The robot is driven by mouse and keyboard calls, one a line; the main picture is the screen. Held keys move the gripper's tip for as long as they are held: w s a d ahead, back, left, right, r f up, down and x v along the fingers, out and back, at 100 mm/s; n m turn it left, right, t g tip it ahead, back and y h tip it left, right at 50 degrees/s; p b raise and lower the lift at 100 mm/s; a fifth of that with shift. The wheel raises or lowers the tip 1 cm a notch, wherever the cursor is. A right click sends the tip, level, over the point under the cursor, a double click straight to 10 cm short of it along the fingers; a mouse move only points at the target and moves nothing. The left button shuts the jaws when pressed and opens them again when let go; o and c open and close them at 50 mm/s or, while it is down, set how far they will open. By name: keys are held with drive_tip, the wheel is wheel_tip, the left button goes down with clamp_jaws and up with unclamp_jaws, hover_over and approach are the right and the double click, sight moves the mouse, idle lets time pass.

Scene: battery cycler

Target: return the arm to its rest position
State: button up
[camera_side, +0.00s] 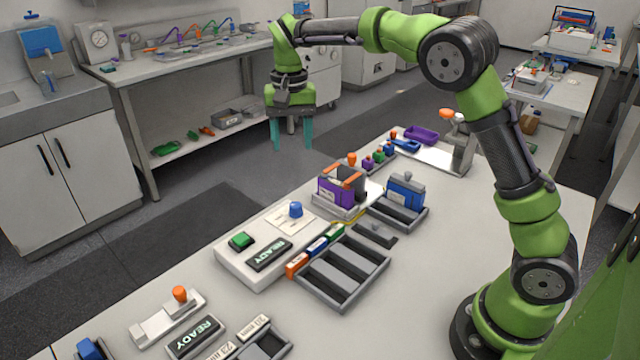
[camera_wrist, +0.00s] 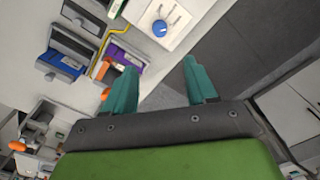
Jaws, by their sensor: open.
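My gripper (camera_side: 291,134) is raised well above the table, out over its far edge, with the grey floor behind it in the side view. Its two teal fingers point down and stand apart, with nothing between them. In the wrist view my gripper (camera_wrist: 158,80) shows the same two spread, empty fingers. My arm arches from its base at the right of the table up and over to the left.
Below stand a purple block (camera_side: 335,192) in a grey holder, a blue block (camera_side: 405,190) in a tray, an empty slotted tray (camera_side: 343,272) and a cycler with a blue knob (camera_side: 295,209). The air around my gripper is clear.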

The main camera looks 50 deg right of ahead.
drive_tip(key=s+a+r+n+t+y, duration=0.1)
drive_tip(key=s+n+t, duration=0.1)
drive_tip(key=s, duration=1)
drive_tip(key=s+a+r+n+t+y, duration=0.1)
drive_tip(key=s+t, duration=0.4)
drive_tip(key=s, duration=0.8)
drive_tip(key=shift+s+a+r+n, duration=0.2)
drive_tip(key=shift+a+r+n, duration=0.15)
drive_tip(key=shift+r+n, duration=0.25)
